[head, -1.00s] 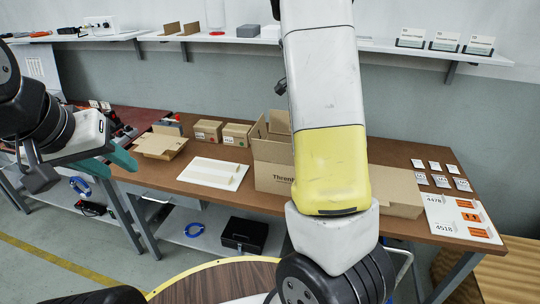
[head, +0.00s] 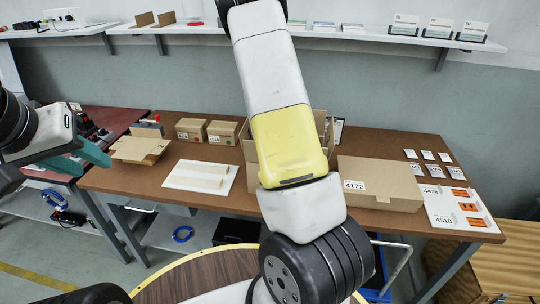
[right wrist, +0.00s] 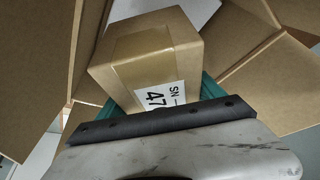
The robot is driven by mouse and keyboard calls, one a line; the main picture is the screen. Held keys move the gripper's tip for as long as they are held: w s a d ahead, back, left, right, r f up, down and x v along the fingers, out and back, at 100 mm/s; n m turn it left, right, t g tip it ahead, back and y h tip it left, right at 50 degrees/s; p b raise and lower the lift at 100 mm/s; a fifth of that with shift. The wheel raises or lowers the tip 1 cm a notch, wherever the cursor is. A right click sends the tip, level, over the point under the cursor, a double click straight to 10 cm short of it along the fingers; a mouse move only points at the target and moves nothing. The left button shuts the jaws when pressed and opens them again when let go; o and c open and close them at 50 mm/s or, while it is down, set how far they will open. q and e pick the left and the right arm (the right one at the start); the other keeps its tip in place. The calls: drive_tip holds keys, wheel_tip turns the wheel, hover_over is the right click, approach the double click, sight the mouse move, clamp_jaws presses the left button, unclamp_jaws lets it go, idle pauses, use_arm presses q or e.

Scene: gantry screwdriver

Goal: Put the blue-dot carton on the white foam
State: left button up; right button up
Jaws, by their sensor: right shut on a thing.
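In the right wrist view, my right gripper (right wrist: 158,100) is shut on a small brown carton (right wrist: 148,55) with tape and a white label reading "SN" and "47". No dot shows on its visible faces. Brown cardboard flaps surround it. My right arm hides this gripper and carton in the head view. The white foam (head: 176,182), a flat white slab with two cream strips, lies on the brown table left of the open box. My left gripper (head: 80,158) is empty at the far left, its teal fingers apart.
An open brown box (head: 328,130) stands partly behind my right arm. A long box labelled 4172 (head: 385,178) is right of it. Two small cartons, one at left (head: 190,128) and one at right (head: 222,133), stand behind the foam. An open tray-like carton (head: 138,150) is left.

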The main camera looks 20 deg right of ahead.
wheel_tip(320, 180, down, 9)
drive_tip(key=shift+r, duration=0.1)
idle(0.3)
drive_tip(key=o, duration=1.9)
drive_tip(key=v, duration=1.2)
drive_tip(key=shift+s+a, duration=0.1)
